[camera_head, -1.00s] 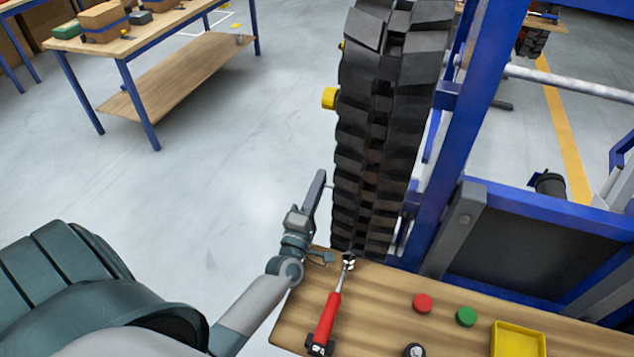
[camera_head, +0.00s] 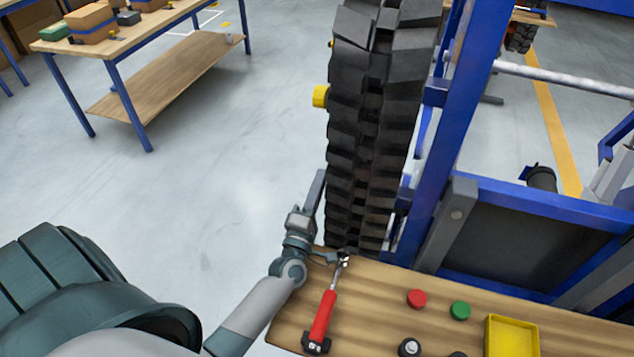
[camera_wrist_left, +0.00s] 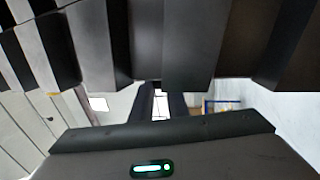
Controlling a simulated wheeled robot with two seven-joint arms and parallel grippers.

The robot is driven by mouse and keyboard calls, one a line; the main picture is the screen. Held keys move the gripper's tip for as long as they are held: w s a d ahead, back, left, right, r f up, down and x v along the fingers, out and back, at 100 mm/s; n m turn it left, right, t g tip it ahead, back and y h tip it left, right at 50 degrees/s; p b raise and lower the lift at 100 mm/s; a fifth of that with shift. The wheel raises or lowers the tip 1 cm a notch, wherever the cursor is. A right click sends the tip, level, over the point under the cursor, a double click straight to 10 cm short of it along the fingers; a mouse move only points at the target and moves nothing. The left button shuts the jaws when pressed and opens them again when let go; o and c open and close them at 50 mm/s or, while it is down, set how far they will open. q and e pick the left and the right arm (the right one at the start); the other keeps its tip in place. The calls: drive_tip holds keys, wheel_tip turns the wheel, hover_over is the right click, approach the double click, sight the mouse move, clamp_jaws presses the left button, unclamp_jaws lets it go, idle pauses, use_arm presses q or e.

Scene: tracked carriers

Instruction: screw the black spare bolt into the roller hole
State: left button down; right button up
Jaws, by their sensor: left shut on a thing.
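My left gripper (camera_head: 316,257) is at the near left foot of the black track (camera_head: 372,120), by the table's back left corner. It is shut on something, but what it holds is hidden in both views. In the left wrist view the track lugs (camera_wrist_left: 190,45) hang close above the gripper body. I cannot make out the roller hole. A black round piece with a pale top (camera_head: 409,347) is on the table's front edge; I cannot tell if it is the black spare bolt. My right gripper is not in view.
The wooden table (camera_head: 375,310) bears a red-handled tool (camera_head: 322,318), a red disc (camera_head: 417,298), a green disc (camera_head: 460,310) and a yellow tray (camera_head: 512,345). A blue frame (camera_head: 450,130) stands right of the track.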

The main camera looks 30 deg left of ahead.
use_arm(q)
drive_tip(key=shift+w+d, duration=0.1)
drive_tip(key=shift+d, duration=0.4)
drive_tip(key=c, duration=1.6)
unclamp_jaws()
drive_tip(key=shift+c, duration=0.2)
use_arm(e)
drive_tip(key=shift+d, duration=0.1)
